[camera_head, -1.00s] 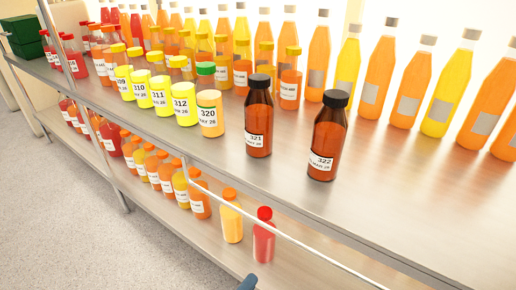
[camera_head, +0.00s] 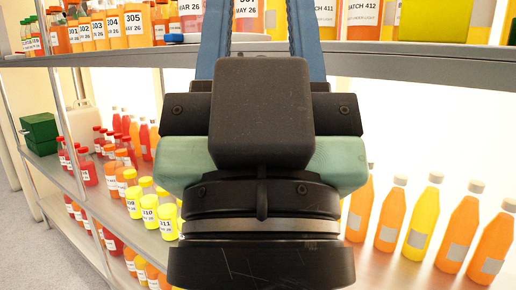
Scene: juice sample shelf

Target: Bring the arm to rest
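My gripper (camera_head: 258,22) fills the middle of the head view, close to the camera, with its dark wrist and greenish hand body below. Two blue fingers reach up in front of the upper shelf and stand wide apart. Their tips are cut off by the top edge. Between them the shelf edge and part of a labelled bottle show; nothing appears gripped. The hand hides the middle of both shelves.
The upper shelf (camera_head: 420,68) holds several labelled juice bottles close behind the fingers. On the lower shelf, small yellow bottles (camera_head: 150,212) stand left of the hand and tall orange bottles (camera_head: 463,235) stand right. A green box (camera_head: 40,132) is at far left.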

